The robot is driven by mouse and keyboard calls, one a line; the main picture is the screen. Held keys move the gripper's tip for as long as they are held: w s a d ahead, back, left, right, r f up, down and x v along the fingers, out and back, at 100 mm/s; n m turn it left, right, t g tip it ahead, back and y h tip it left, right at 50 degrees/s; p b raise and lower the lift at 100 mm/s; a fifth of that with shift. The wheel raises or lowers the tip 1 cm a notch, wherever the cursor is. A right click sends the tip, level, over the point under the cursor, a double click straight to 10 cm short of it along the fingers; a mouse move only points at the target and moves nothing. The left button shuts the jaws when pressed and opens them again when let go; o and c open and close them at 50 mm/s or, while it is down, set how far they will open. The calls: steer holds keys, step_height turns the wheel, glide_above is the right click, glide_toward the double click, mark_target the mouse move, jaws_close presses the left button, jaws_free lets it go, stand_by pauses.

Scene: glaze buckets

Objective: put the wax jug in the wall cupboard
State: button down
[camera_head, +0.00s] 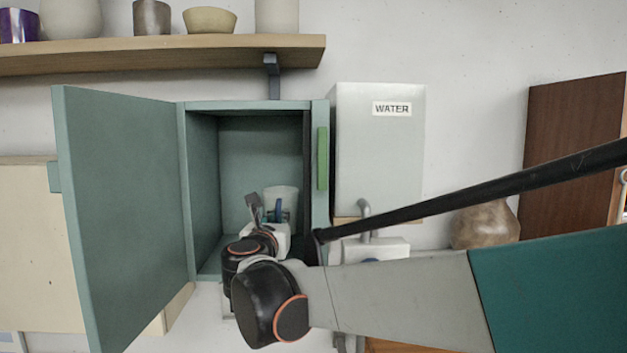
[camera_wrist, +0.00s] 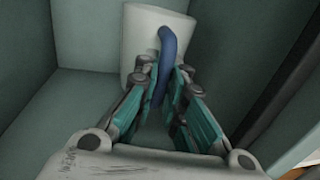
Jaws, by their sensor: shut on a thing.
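The wall cupboard (camera_head: 187,190) is teal, and its door (camera_head: 120,215) stands open to the left. The wax jug (camera_head: 281,194) is white with a blue handle and is inside the cupboard, low and toward the right. In the wrist view the jug (camera_wrist: 143,38) looks upright, near the back corner. My gripper (camera_wrist: 168,88) is shut on the jug's blue handle (camera_wrist: 170,50), with a finger on each side. My gripper also shows in the head view (camera_head: 266,210), reaching into the cupboard. The jug's base is hidden, so I cannot tell if it touches the cupboard floor.
A white water tank (camera_head: 378,150) hangs just right of the cupboard, with a tap (camera_head: 366,220) below it. A wooden shelf (camera_head: 160,55) with several vessels runs above. A brown round pot (camera_head: 485,225) is at right. The cupboard's upper space is empty.

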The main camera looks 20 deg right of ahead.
steer(key=shift+s+a+f, duration=0.1)
steer(key=shift+s+f, duration=0.05)
steer(key=shift+f, duration=1.85)
steer(key=shift+s, duration=0.15)
steer(key=shift+a, duration=0.1)
steer(key=c, duration=1.7)
jaws_free()
steer(key=shift+f, duration=0.1)
